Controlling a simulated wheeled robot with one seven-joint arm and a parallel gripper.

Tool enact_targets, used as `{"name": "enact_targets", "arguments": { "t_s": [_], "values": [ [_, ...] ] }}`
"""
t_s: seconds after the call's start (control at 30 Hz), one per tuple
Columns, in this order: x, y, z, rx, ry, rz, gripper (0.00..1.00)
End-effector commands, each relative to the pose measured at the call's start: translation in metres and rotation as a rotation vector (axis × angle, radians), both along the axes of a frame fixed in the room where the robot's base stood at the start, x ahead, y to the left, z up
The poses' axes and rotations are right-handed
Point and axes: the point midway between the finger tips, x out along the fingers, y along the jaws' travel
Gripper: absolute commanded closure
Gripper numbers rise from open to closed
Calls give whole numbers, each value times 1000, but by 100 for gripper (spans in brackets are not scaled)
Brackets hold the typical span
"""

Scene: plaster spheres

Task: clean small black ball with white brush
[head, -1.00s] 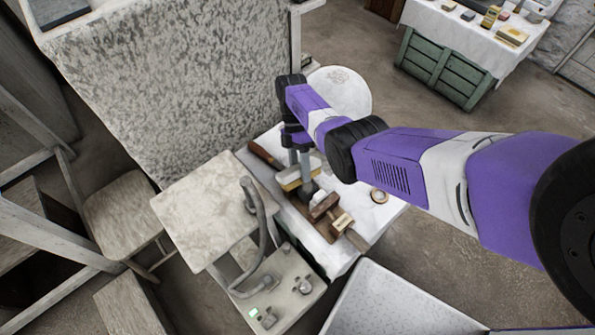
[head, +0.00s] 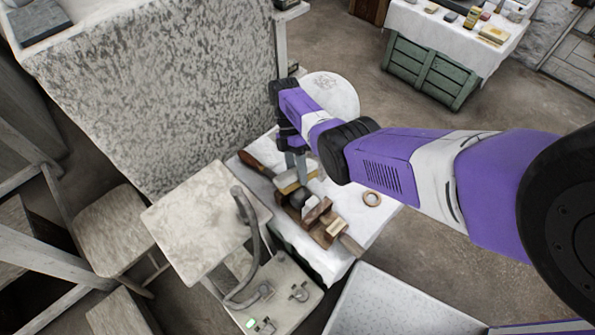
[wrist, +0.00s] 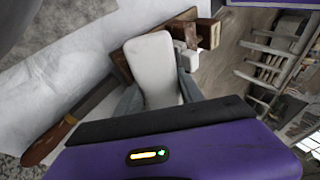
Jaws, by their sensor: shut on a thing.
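My gripper (head: 296,166) points down over the white-covered table and is shut on the white brush (head: 291,181). In the wrist view the brush's pale, rounded back (wrist: 153,70) lies between the two grey fingers. The small black ball (head: 299,200) is a dark round shape among wooden blocks in a wooden holder (head: 325,233), just below the brush in the picture. I cannot tell whether brush and ball touch. The ball is hidden in the wrist view.
A wooden-handled tool (head: 252,161) lies at the table's left edge; its handle also shows in the wrist view (wrist: 48,143). A grey stool (head: 205,215) and a large speckled block (head: 160,90) stand close on the left.

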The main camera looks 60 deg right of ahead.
Motion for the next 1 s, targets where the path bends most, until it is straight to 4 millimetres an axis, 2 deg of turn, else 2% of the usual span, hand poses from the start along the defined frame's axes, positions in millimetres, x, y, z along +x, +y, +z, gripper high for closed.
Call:
{"name": "enact_targets", "arguments": {
  "t_s": [0.03, 0.53, 0.87, 1.0],
  "values": [
    [-3, 5, -7, -1, 4, 0, 100],
    [10, 31, -2, 13, -3, 9, 100],
    [10, 30, -1, 11, -2, 8, 100],
    [10, 24, 1, 9, -3, 6, 100]
  ]
}}
